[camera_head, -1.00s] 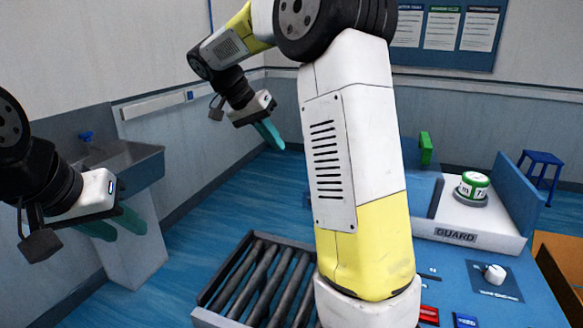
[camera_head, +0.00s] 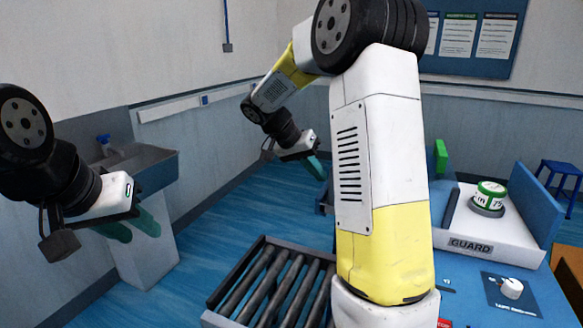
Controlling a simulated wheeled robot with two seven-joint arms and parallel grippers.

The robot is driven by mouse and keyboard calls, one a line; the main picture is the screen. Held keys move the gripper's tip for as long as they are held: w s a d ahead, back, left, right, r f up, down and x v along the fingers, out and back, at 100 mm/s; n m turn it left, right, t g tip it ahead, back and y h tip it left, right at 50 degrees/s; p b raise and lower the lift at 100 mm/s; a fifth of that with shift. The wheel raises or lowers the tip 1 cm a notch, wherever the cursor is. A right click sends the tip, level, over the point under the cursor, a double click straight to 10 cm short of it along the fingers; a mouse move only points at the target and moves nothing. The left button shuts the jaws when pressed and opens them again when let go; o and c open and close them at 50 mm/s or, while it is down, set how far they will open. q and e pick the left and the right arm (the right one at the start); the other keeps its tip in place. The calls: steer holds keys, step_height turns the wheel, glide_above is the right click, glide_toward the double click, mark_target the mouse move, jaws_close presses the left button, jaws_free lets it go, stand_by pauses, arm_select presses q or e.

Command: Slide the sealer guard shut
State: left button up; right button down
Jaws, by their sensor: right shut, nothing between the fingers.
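The sealer station is at the right, with a white housing (camera_head: 462,262) labelled GUARD on its front. A blue upright panel (camera_head: 535,205) stands along its right side. A green and white round item (camera_head: 489,194) sits on a grey disc in the exposed bay. A green block (camera_head: 440,157) stands at the station's back left; I cannot tell if it belongs to the guard. My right gripper (camera_head: 314,169) is shut and empty, left of the station and apart from it. My own arm hides part of the station's left side. My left gripper (camera_head: 131,228) is open and empty by the sink.
A roller conveyor (camera_head: 228,275) lies in front, left of my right arm. A grey sink (camera_head: 160,178) stands at the left wall. A white knob (camera_head: 512,288) is on the blue worktop (camera_head: 465,295). A blue stool (camera_head: 558,178) is at the far right.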

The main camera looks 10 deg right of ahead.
steer(key=shift+s+d, duration=0.25)
steer(key=shift+d, duration=0.05)
steer(key=s+d, duration=0.4)
steer(key=d, duration=0.1)
steer(key=s+d, duration=0.4)
steer(key=d, duration=0.2)
steer(key=s+d, duration=0.4)
steer(key=d, duration=0.1)
steer(key=shift+s+d, duration=0.3)
steer(key=shift+d, duration=0.1)
